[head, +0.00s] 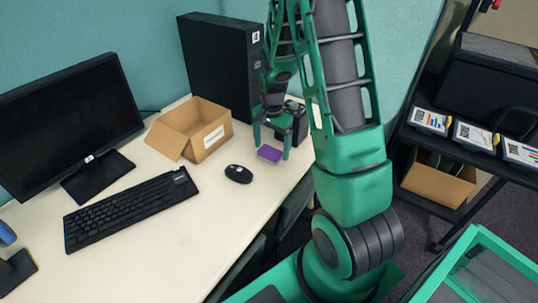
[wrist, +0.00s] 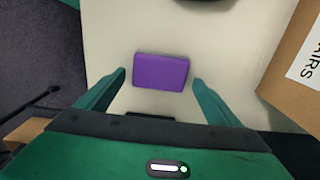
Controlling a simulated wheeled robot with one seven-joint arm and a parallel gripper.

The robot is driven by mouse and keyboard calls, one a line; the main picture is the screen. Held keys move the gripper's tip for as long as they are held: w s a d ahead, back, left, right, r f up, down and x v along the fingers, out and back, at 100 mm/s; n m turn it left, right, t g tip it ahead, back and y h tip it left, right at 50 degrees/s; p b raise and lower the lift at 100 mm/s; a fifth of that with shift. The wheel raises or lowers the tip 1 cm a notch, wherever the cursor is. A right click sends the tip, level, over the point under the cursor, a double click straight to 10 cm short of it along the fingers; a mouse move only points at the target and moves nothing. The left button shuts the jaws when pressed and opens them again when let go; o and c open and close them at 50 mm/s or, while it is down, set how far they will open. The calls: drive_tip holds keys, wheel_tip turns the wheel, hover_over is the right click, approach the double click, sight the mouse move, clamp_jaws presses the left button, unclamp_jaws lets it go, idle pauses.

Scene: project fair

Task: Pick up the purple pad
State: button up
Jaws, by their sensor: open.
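The purple pad (head: 269,153) lies flat on the pale desk (head: 185,240), near its right edge. It also shows in the wrist view as a purple rectangle (wrist: 161,72) just beyond and between my two green fingertips. My gripper (head: 271,150) is open and points down over the pad, with a finger on either side of it. In the wrist view my gripper (wrist: 160,82) has clear gaps between each finger and the pad. Nothing is held.
An open cardboard box (head: 205,135) stands left of the pad, and a black mouse (head: 238,174) lies in front. A black computer tower (head: 222,65) rises behind. A keyboard (head: 130,205) and monitor (head: 70,120) stand farther left. The front of the desk is clear.

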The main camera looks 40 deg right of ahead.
sight(270, 149)
drive_tip(key=c, duration=1.2)
drive_tip(key=shift+r, duration=0.4)
drive_tip(key=r, duration=0.3)
drive_tip(key=shift+a+r, duration=0.3)
drive_tip(key=shift+r, duration=0.1)
drive_tip(key=s+a+r, duration=0.1)
drive_tip(key=a+r, duration=0.1)
drive_tip(key=a, duration=0.1)
drive_tip(key=s+a+r, duration=0.1)
drive_tip(key=a+r, duration=0.1)
drive_tip(key=a, duration=0.2)
drive_tip(key=s+a+r, duration=0.1)
drive_tip(key=a+r, duration=0.1)
drive_tip(key=a, duration=0.1)
drive_tip(key=shift+a+r, duration=0.2)
drive_tip(key=shift+a, duration=0.15)
